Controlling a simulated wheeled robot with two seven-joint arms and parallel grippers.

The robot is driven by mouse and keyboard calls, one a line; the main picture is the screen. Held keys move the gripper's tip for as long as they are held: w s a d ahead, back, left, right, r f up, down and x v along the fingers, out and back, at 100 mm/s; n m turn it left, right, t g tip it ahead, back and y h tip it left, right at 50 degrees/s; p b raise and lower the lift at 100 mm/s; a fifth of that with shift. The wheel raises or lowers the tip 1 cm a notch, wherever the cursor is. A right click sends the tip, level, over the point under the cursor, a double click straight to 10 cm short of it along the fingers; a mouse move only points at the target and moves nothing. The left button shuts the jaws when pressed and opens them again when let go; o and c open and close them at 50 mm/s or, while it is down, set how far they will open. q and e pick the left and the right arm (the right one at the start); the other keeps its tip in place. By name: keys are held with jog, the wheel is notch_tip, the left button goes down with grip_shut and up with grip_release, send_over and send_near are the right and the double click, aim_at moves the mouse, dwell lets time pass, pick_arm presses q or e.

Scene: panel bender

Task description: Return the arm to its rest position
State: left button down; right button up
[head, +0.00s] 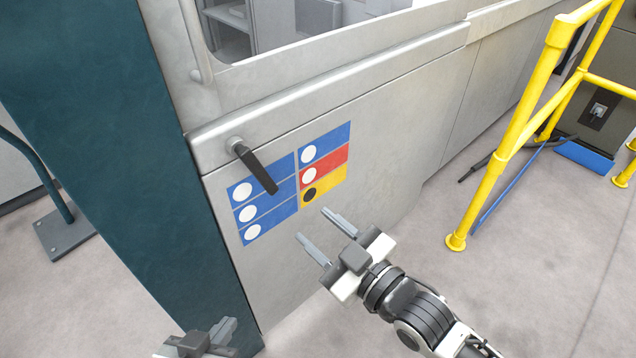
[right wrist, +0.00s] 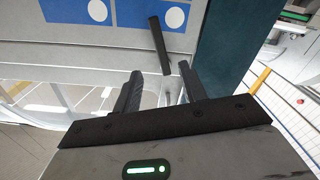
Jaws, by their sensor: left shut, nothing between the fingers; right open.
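My right gripper (head: 313,224) is open and empty in front of the lower panel, below and to the right of the black lever handle (head: 257,168). In the right wrist view the two dark fingers of the right gripper (right wrist: 160,70) stand apart, and the black lever (right wrist: 158,45) shows beyond them. I cannot tell the exact gap to the lever, but in the head view they look apart. My left gripper (head: 221,330) is at the bottom edge of the head view, shut and partly cut off by the frame.
The grey machine panel (head: 390,150) carries blue, red and yellow labels (head: 322,170). A dark teal column (head: 110,130) stands at its left. A yellow railing (head: 510,140) stands at the right. Grey floor (head: 530,280) is clear at lower right.

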pick_arm(q)
jog(key=shift+s+a+p, duration=0.1)
jog(key=shift+s+p, duration=0.05)
jog(key=shift+p, duration=0.45)
pick_arm(e)
jog(key=s+d+f+m+g+h, duration=0.3)
jog(key=s+d+f+m+h, duration=0.4)
jog(key=s+d+f+m, duration=0.2)
notch_tip(320, 180, down, 2)
jog(key=shift+s+d+f+g+h, duration=0.15)
jog(key=shift+s+d+g+h, duration=0.15)
jog(key=shift+s+d, duration=0.5)
pick_arm(q)
jog(key=shift+r, duration=0.2)
pick_arm(e)
jog(key=shift+w, duration=0.1)
jog(key=shift+c, duration=0.9)
